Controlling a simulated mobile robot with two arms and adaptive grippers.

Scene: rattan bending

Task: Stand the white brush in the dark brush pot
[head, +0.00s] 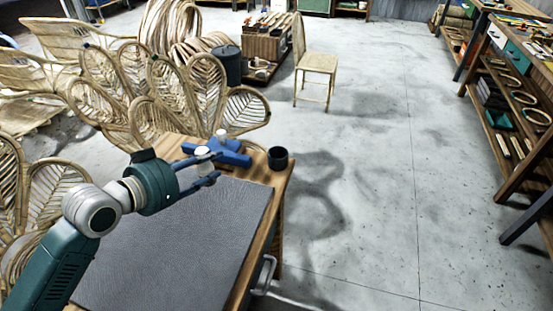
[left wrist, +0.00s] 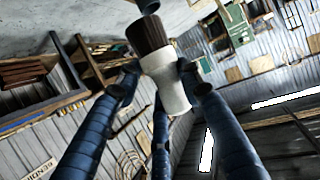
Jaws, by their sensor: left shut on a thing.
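The white brush (left wrist: 165,82) has a white handle and dark brown bristles. My left gripper (left wrist: 155,80) is shut on its handle in the left wrist view, with the bristles toward the top of that picture. In the head view my left gripper (head: 211,167) is over the far end of the table, and a white part of the brush (head: 202,152) shows at its fingers. The dark brush pot (head: 278,158) stands upright at the table's far right corner, to the right of the gripper and apart from it. Its inside is too small to make out. My right gripper is not in view.
A blue branched object (head: 232,154) with a white knob (head: 221,134) lies behind the gripper, left of the pot. A grey mat (head: 185,245) covers most of the wooden table (head: 284,178). Rattan chairs (head: 180,88) stand close behind. Open floor lies to the right.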

